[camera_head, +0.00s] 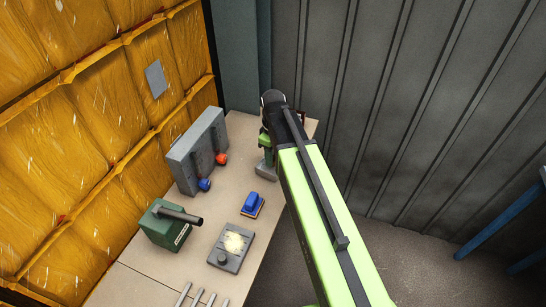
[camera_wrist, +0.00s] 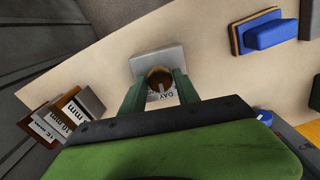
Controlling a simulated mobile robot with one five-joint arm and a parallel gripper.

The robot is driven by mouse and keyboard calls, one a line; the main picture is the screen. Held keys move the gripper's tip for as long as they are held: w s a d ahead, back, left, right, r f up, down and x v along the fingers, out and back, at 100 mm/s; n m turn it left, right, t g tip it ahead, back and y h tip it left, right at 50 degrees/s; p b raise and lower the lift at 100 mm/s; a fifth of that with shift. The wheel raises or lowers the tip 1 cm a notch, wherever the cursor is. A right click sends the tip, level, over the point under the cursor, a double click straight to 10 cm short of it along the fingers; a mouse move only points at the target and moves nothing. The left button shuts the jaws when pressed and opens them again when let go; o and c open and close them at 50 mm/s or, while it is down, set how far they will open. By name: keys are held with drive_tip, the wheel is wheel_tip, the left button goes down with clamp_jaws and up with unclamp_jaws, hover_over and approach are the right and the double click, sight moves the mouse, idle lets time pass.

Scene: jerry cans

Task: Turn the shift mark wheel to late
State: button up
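The shift mark wheel (camera_wrist: 159,77) is a round brown disc with a pale mark, set at a grey block (camera_wrist: 153,59) in the wrist view. A white label reading "DAY" (camera_wrist: 172,96) shows below and right of it, partly covered. My gripper (camera_wrist: 160,78) has its two green fingers apart, one on each side of the wheel. Whether they touch the wheel is not clear. In the head view my gripper (camera_head: 267,143) is down at the table's far right part, over a grey block (camera_head: 266,171); my arm hides the wheel there.
On the table (camera_head: 215,235) stand a grey box (camera_head: 195,150) with red and blue knobs, a green box (camera_head: 166,225) with a dark bar, a blue block (camera_head: 252,203) and a grey panel (camera_head: 231,247). Labelled blocks (camera_wrist: 62,120) stand left of my gripper in the wrist view.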

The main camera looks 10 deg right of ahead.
clamp_jaws()
drive_tip(key=shift+m, duration=0.3)
drive_tip(key=m, duration=0.4)
drive_tip(key=shift+m, duration=2.5)
drive_tip(key=shift+o, duration=2.3)
unclamp_jaws()
